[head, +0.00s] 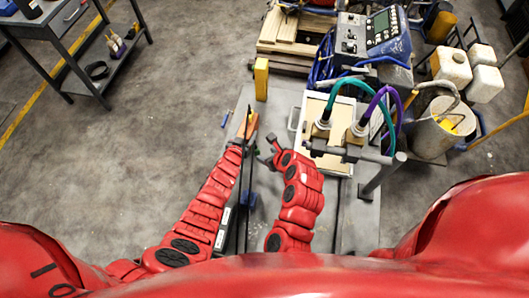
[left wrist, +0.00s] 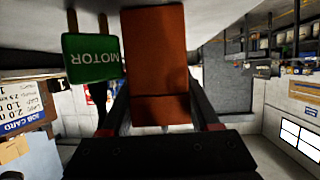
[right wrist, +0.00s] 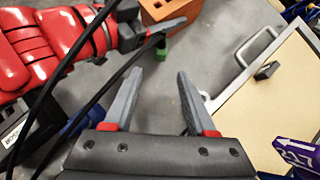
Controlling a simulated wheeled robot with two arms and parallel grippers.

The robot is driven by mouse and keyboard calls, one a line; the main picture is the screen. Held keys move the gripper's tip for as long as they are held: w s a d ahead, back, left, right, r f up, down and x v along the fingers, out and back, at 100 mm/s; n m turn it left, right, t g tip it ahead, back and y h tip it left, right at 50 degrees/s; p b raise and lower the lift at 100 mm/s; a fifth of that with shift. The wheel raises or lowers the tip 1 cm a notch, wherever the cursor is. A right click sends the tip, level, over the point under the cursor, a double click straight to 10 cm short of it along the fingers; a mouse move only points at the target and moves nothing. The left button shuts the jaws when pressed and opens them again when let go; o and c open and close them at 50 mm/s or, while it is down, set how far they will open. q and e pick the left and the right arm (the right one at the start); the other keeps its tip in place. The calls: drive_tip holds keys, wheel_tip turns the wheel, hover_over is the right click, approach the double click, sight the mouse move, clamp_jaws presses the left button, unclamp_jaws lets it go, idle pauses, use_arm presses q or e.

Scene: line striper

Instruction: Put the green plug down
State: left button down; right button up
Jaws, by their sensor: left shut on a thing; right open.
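The green plug (left wrist: 92,58), marked MOTOR and with two prongs, is beside one finger of my left gripper (left wrist: 160,115), outside the jaws, in the left wrist view. In the right wrist view the plug (right wrist: 162,50) shows small and partly covered by that finger. An orange-brown block (left wrist: 155,65) is between my left fingers, which are shut on it; it also shows in the head view (head: 252,124). Whether the plug touches anything below it, I cannot tell. My right gripper (right wrist: 158,80) is open and empty, right of and lower than the left in the head view (head: 268,150).
Black cables (right wrist: 85,85) run along my left arm. A pale panel (right wrist: 275,95) with a grey handle (right wrist: 258,45) lies right of my right gripper. Grey surface is bare between my grippers.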

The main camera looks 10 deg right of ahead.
sight(257, 149)
drive_tip(key=shift+s+d+r, duration=0.2)
drive_tip(key=shift+r, duration=0.1)
drive_tip(key=shift+c, duration=1.1)
drive_tip(key=w+f+m, duration=0.1)
drive_tip(key=m, duration=1.1)
drive_tip(key=w+a+f+m, duration=0.1)
drive_tip(key=f+m, duration=0.1)
drive_tip(key=m, duration=1)
drive_tip(key=w+a+f+m, duration=0.1)
drive_tip(key=f+m, duration=0.1)
drive_tip(key=m, duration=1)
drive_tip(key=shift+w+a, duration=0.1)
drive_tip(key=shift+w, duration=0.3)
drive_tip(key=shift+w+a+f, duration=0.15)
drive_tip(key=shift+w+f, duration=0.05)
drive_tip(key=shift+f, duration=0.25)
drive_tip(key=shift+w+x, duration=0.15)
drive_tip(key=shift+x, duration=1.15)
drive_tip(key=shift+w+x, duration=0.15)
drive_tip(key=shift+x, duration=1.15)
